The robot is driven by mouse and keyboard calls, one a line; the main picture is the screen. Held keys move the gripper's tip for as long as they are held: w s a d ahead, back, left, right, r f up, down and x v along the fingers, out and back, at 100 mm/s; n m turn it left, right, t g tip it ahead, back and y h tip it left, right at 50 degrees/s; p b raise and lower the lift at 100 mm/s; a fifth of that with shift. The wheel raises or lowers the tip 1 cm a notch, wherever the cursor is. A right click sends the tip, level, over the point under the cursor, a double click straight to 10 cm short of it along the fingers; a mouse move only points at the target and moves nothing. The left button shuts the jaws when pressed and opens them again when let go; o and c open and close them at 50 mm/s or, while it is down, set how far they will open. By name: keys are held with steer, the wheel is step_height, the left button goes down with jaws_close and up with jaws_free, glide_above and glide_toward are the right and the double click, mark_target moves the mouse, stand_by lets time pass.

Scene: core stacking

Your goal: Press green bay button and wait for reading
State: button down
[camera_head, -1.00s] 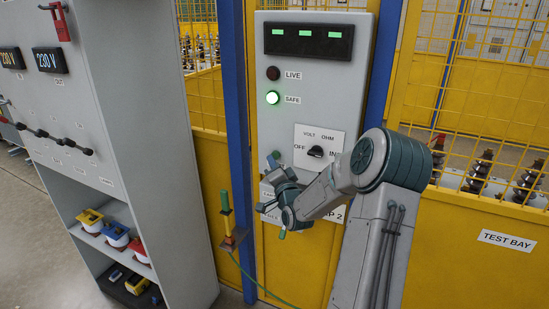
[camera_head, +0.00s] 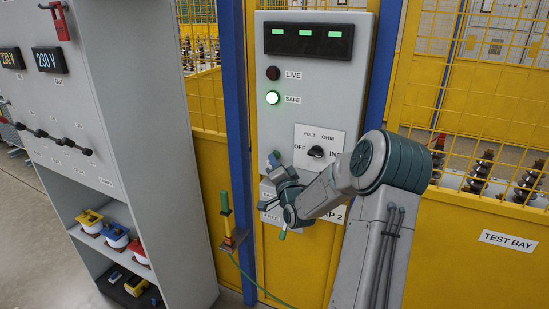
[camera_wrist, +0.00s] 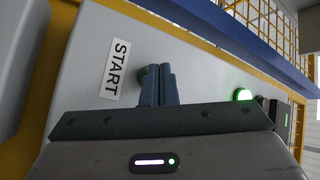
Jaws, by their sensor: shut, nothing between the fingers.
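The green button (camera_wrist: 144,76) shows in the wrist view beside the START label (camera_wrist: 115,69), partly hidden behind my fingers. My gripper (camera_wrist: 160,70) is shut and empty, its fingertips right at the button; I cannot tell whether they press it. In the head view my gripper (camera_head: 273,164) is up against the lower part of the grey panel (camera_head: 264,120) and hides the button area. The panel's display (camera_head: 306,34) shows three green dashes and no number. The green SAFE lamp (camera_head: 272,97) is lit and the LIVE lamp (camera_head: 273,73) is dark.
A selector knob (camera_head: 316,152) sits on the panel above my forearm. A green-and-yellow rod (camera_head: 226,216) with a cable stands left of the panel. A grey cabinet (camera_head: 150,150) with shelves is at left. Yellow fencing (camera_head: 480,225) closes the right side.

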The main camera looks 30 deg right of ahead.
steer(key=shift+w+d, duration=0.15)
steer(key=shift+d, duration=0.05)
steer(key=shift+a, duration=0.15)
stand_by(0.4)
steer(key=shift+s+a+b, duration=0.45)
steer(key=shift+s+a, duration=0.15)
steer(key=shift+s+a+b, duration=0.35)
steer(key=shift+s+a, duration=0.4)
steer(key=shift+a, duration=0.25)
steer(key=shift+s+a+b, duration=0.35)
steer(key=shift+s+a, duration=0.4)
steer(key=shift+a, duration=0.2)
